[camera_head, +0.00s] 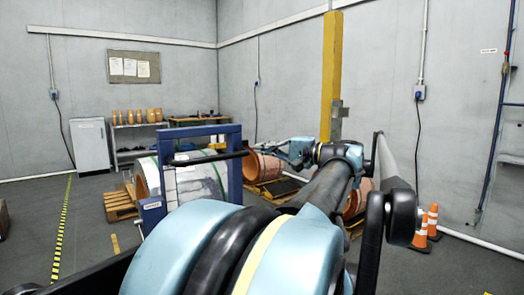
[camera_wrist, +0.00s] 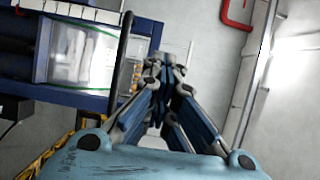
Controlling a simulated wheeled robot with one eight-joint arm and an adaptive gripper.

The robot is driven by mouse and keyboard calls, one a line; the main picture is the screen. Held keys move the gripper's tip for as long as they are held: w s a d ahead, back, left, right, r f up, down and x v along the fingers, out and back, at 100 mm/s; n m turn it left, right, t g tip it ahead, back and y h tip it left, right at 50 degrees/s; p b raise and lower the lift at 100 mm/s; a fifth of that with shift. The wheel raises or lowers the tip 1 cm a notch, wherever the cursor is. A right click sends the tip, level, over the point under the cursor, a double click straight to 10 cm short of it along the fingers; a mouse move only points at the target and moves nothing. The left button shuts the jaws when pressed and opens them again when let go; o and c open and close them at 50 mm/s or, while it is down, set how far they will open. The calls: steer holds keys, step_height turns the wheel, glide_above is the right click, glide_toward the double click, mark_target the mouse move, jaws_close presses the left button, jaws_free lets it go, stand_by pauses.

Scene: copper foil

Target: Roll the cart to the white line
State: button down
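The cart (camera_head: 235,182) shows as a blue frame around a large roll wrapped in clear-white film with a green strap. A black bar (camera_head: 207,158) crosses its near side, running right toward my gripper. In the wrist view the cart (camera_wrist: 75,97) fills the upper left, and the black bar (camera_wrist: 121,55) lies left of my fingers. My gripper (camera_head: 277,150) is beside the bar's right end. In the wrist view the fingertips (camera_wrist: 164,66) are close together; whether they touch the bar or are fully closed is unclear. I cannot make out a white floor line.
Copper rolls (camera_head: 262,166) on pallets stand behind my arm, near a yellow post (camera_head: 331,75). Orange cones (camera_head: 432,222) stand at the right. A wooden pallet (camera_head: 120,203) is left of the cart. Open floor lies left, with a yellow-black stripe (camera_head: 62,232).

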steer(key=c, duration=2.3)
jaws_free()
steer(key=o, duration=0.4)
steer(key=shift+d, duration=0.15)
